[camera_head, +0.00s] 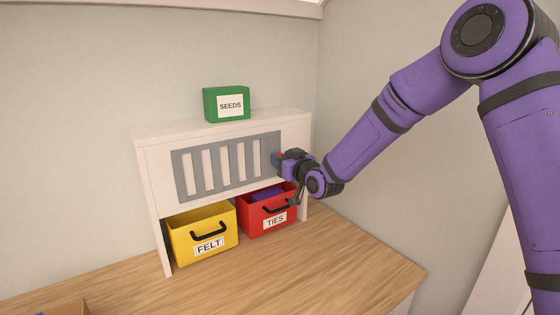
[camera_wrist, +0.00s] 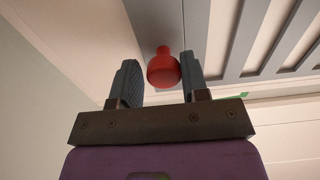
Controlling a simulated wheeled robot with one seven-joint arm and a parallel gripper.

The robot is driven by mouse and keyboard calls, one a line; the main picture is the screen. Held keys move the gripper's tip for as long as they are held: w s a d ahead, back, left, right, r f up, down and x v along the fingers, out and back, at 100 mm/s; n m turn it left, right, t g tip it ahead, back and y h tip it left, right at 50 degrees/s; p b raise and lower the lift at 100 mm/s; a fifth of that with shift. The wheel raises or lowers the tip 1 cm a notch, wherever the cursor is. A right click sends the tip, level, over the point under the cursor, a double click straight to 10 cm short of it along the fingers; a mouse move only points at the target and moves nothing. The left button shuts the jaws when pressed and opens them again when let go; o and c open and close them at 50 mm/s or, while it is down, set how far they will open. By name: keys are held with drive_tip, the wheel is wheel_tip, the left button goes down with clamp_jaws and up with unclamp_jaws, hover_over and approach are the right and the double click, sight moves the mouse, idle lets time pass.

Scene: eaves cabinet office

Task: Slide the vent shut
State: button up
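The grey slatted vent (camera_head: 224,144) is set in the front of a white cabinet (camera_head: 158,180). Pale upright slots show between its slats. In the wrist view the vent's grey plate and slats (camera_wrist: 232,45) run off to the right, and a red knob (camera_wrist: 163,71) stands out from the plate. My gripper (camera_head: 280,158) is at the vent's right end in the head view. In the wrist view my gripper (camera_wrist: 160,60) is open, with one finger on each side of the knob. A gap shows on the left of the knob; the right finger is closer to it.
A green SEEDS box (camera_head: 227,104) stands on the cabinet top. A yellow FELT bin (camera_head: 202,234) and a red TIES bin (camera_head: 266,212) sit below the vent, close under my wrist.

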drive_tip(key=shift+o, duration=1.3)
drive_tip(key=shift+w+d, duration=0.1)
drive_tip(key=shift+d, duration=0.1)
drive_tip(key=shift+a, duration=0.1)
drive_tip(key=v, duration=1.1)
